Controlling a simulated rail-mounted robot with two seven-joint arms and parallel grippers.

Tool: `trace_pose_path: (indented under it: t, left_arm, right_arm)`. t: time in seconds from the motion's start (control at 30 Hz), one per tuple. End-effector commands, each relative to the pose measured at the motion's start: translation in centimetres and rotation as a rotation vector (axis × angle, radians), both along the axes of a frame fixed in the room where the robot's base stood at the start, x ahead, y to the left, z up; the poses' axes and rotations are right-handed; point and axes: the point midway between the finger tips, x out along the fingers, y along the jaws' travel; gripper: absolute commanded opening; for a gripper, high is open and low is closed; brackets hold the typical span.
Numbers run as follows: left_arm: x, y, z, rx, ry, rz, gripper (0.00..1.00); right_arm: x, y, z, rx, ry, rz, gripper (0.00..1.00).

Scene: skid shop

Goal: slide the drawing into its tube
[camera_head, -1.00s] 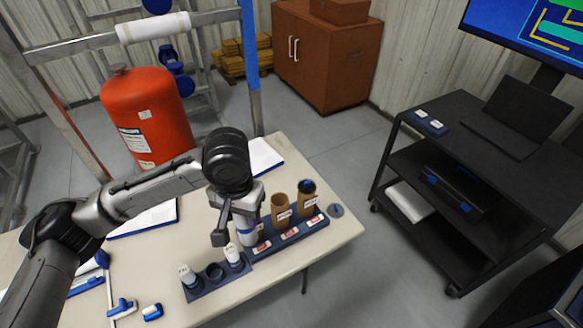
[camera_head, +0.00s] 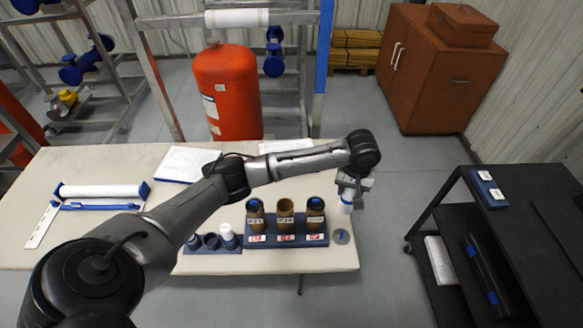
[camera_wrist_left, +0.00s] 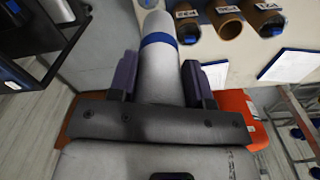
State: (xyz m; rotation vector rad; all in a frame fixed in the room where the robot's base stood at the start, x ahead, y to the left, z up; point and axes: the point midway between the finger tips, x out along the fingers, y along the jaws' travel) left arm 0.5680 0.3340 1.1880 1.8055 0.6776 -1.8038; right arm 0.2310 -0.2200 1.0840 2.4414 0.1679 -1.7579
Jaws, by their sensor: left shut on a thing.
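My left gripper (camera_head: 351,184) is shut on a white rolled drawing (camera_head: 346,195) with a blue band. It holds the roll beyond the right end of the tube rack, apart from the tubes. In the left wrist view, the fingers (camera_wrist_left: 158,82) sit on either side of the roll (camera_wrist_left: 157,65). Three brown tubes stand upright in the blue rack (camera_head: 265,242): left (camera_head: 256,222), middle (camera_head: 285,226) and right (camera_head: 315,222). Blue shows at the tops of the left and right tubes; the middle tube's mouth looks open. My right gripper is not in view.
A round grey disc (camera_head: 341,236) lies near the table's right edge. A red cylinder (camera_head: 228,95) stands behind the table. A black cart (camera_head: 510,185) is at right.

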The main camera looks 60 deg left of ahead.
Motion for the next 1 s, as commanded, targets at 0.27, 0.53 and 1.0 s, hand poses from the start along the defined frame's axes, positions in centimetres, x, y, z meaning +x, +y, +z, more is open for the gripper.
trace_pose_path:
  t: [0.27,0.53,1.0]
  left_arm:
    - [-4.0,12.1,-6.0,0.002,0.008,0.382,0.19]
    - [-8.2,18.1,-9.3,-0.001,0.001,0.546,0.19]
    - [-9.6,19.7,-11.4,-0.001,-0.003,0.588,0.19]
  right_arm:
    - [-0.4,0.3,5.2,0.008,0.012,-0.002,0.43]
    - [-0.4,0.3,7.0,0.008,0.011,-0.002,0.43]
    - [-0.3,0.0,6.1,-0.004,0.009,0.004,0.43]
